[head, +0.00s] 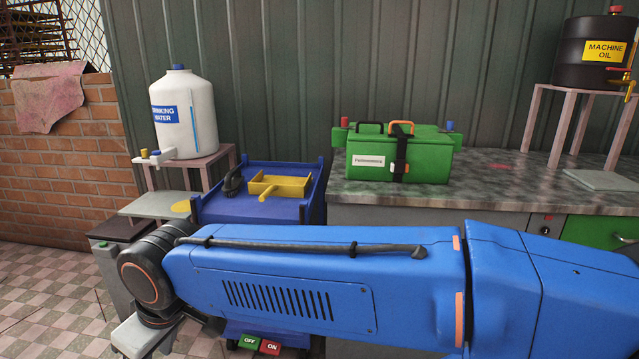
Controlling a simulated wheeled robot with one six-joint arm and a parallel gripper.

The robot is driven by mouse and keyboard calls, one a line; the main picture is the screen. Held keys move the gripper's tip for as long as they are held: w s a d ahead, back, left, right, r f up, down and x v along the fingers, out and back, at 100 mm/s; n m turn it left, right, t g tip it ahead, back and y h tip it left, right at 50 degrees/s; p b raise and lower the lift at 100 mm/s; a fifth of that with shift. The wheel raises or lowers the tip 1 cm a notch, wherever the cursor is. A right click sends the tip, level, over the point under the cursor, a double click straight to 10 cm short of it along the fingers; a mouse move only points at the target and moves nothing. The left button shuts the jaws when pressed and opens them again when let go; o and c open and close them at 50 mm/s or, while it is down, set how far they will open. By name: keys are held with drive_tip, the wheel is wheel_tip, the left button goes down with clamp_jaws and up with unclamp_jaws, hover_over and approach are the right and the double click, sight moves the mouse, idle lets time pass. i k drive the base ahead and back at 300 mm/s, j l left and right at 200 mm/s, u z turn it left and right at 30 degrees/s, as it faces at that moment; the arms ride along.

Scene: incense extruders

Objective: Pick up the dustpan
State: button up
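The yellow dustpan (283,184) lies on top of the blue cart (250,210), left of the picture's middle. Its short handle points toward me and slightly left. A black brush (234,180) sits on the cart just left of the dustpan. My blue arm stretches across the foreground, and its wrist bends down at the lower left, in front of and below the dustpan. The fingers of my gripper do not show, so what is between them is hidden. Nothing of mine visibly touches the dustpan.
A white water jug (185,112) stands on a pinkish stand behind left of the cart. A green case (398,155) sits on the grey counter (480,190) to the right. A machine oil barrel (590,55) stands at far right.

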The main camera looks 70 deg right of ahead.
sight(266, 186)
drive_tip(key=z, duration=1.75)
